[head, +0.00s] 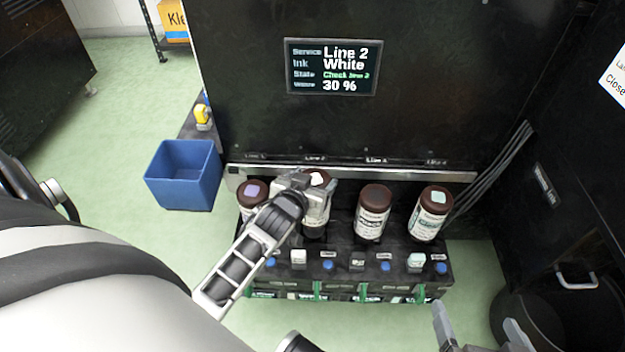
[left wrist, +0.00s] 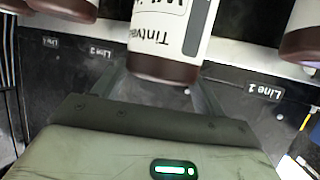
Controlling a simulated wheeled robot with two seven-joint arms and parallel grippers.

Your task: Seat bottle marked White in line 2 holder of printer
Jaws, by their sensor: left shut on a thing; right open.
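A dark brown bottle (head: 315,217) with a pale label and a white mark on its cap stands at the second place from the left in the rack (head: 300,277). My left gripper (head: 316,192) is shut on it near its top. In the left wrist view its label (left wrist: 172,25) shows upside down, only partly readable, between my fingers (left wrist: 160,88). My gripper hides part of the bottle, and I cannot tell whether its base is fully down in the holder. The printer screen (head: 332,67) reads Line 2, White, 30 %. My right gripper (head: 475,322) is open and empty at the lower right.
Other bottles stand in the rack: one with a purple cap mark (head: 252,193) at left, one plain-capped (head: 373,213), and one with a pale green mark (head: 431,214) at right. A blue bin (head: 184,177) is left of the rack. A dark round container (head: 535,318) stands at right.

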